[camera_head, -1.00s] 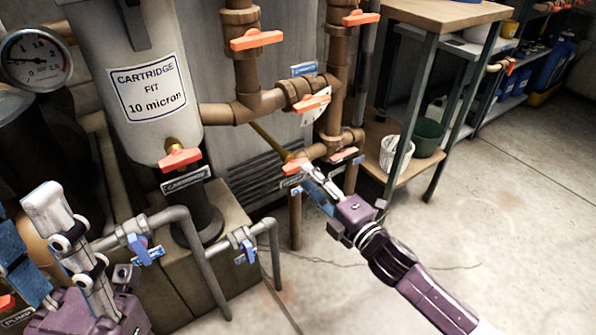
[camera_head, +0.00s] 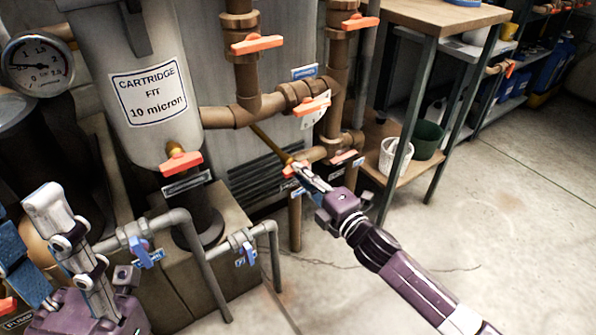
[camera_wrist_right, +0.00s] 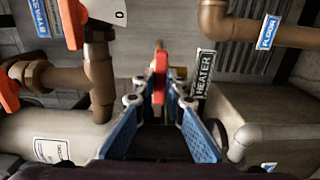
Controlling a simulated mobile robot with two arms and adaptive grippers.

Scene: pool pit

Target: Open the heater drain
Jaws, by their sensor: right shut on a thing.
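The heater drain's orange lever (camera_head: 289,171) sits low on the brass pipework in the head view. In the right wrist view, the lever (camera_wrist_right: 160,80) stands upright between my fingers, beside a tag reading HEATER (camera_wrist_right: 202,78). My right gripper (camera_head: 303,174) is shut on this lever and partly hides it in the head view. It also shows in the right wrist view (camera_wrist_right: 160,92), with its blue pads on both sides of the lever. My left gripper (camera_head: 25,215) is at the lower left of the head view, with its fingers apart and partly cut off.
Other orange levers (camera_head: 257,44) sit on the pipes above. A cartridge filter (camera_head: 143,90) and a pressure gauge (camera_head: 38,64) stand on the left. A wooden shelf with a white bucket (camera_head: 393,157) and a green pot (camera_head: 427,141) is at right. The floor (camera_head: 500,230) there is clear.

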